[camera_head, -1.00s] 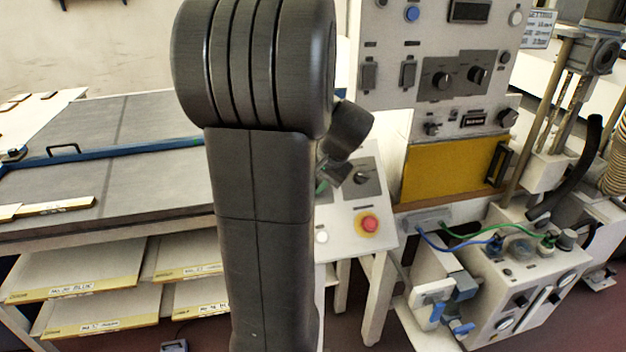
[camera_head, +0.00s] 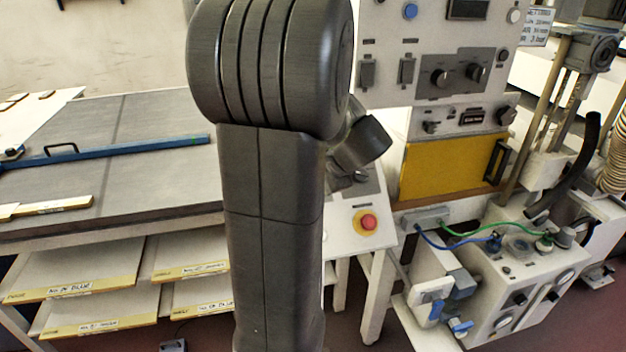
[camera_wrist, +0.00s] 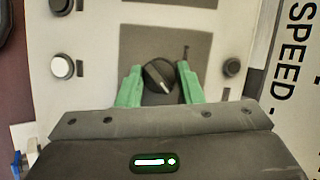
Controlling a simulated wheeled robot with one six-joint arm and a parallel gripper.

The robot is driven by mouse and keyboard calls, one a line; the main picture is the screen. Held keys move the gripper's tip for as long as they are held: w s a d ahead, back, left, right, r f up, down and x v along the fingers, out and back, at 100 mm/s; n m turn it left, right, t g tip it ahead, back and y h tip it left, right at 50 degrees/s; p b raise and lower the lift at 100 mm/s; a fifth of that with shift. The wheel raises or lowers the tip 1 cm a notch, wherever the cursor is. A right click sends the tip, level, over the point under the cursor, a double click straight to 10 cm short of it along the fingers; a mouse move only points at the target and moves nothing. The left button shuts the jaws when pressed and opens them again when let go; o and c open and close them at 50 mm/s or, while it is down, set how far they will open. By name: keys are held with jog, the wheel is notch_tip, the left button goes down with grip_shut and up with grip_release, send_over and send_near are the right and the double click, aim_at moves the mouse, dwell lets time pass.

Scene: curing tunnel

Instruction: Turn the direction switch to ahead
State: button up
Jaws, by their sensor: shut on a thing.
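In the wrist view a round black rotary switch (camera_wrist: 158,78) sits on a dark grey plate (camera_wrist: 140,42) of a pale panel. A white pointer line crosses it from upper left to lower right. My gripper (camera_wrist: 159,70) has green fingers on the left and right of the switch and is shut on it. The switch's labels cannot be read. In the head view my arm reaches down over the small sloping control box (camera_head: 345,240), and my wrist hides most of its upper part, including my fingers.
A red push button on a yellow ring (camera_head: 368,222) sits low on the control box. A taller panel with several knobs and a yellow plate (camera_head: 450,170) stands behind it. A table (camera_head: 110,190) with shelves is at left. Other buttons (camera_wrist: 62,67) flank the switch.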

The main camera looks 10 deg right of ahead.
dwell(0.3)
jog(key=o, duration=1)
jog(key=shift+c, duration=0.2)
jog(key=b+v, duration=0.1)
jog(key=v, duration=1.3)
jog(key=shift+f, duration=0.2)
jog(key=p+x, duration=0.1)
jog(key=x, duration=1.2)
jog(key=shift+w+a+f, duration=0.15)
jog(key=shift+w+a, duration=0.05)
jog(key=shift+w, duration=0.05)
